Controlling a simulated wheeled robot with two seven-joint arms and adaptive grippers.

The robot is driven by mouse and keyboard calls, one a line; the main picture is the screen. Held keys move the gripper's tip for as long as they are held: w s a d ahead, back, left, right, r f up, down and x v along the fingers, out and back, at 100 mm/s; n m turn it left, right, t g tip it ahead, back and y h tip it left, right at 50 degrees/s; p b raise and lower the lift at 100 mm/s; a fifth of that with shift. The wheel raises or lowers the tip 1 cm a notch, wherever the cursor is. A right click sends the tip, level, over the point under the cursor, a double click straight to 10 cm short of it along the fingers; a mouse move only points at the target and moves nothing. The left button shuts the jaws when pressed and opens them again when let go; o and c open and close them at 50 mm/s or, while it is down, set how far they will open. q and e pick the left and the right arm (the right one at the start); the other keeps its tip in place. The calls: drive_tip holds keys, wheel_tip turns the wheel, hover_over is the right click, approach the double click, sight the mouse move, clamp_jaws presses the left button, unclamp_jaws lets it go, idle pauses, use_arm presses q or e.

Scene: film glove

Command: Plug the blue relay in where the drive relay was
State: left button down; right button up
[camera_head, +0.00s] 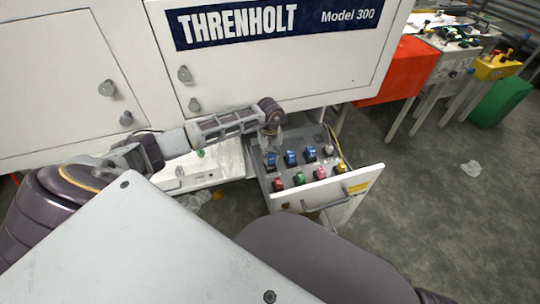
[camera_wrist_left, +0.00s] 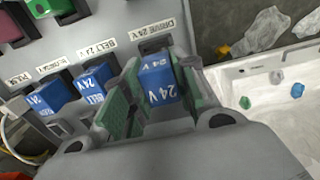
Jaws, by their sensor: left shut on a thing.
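A blue relay marked 24 V (camera_wrist_left: 158,80) stands at the place labelled DRIVE 24 V, at the end of a row in the drawer panel. My left gripper (camera_wrist_left: 157,95) is shut on it, with one green finger pad on each side. The relay's base is hidden, so I cannot tell how deep it sits. In the head view my left gripper (camera_head: 270,146) points down over the drawer's back left corner, with the blue relay (camera_head: 270,159) below it. Beside it are two more blue relays (camera_head: 290,158) (camera_head: 309,154). My right gripper is not in view.
The open drawer (camera_head: 352,180) has a front row of red, green, pink and yellow parts. A white tray (camera_wrist_left: 285,122) beside it holds small green, clear and blue pieces. The Threnholt cabinet (camera_head: 240,75) stands behind. Crumpled clear plastic (camera_head: 471,168) lies on the floor.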

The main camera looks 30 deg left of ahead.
sight(270, 159)
use_arm(q)
drive_tip(key=shift+f, duration=0.2)
drive_tip(key=shift+f+b, duration=1.25)
drive_tip(key=shift+f, duration=0.15)
idle(0.7)
drive_tip(key=c, duration=1.1)
unclamp_jaws()
drive_tip(key=shift+o, duration=0.2)
drive_tip(key=shift+r, duration=0.1)
drive_tip(key=shift+r, duration=5.9)
drive_tip(key=shift+s+f, duration=0.1)
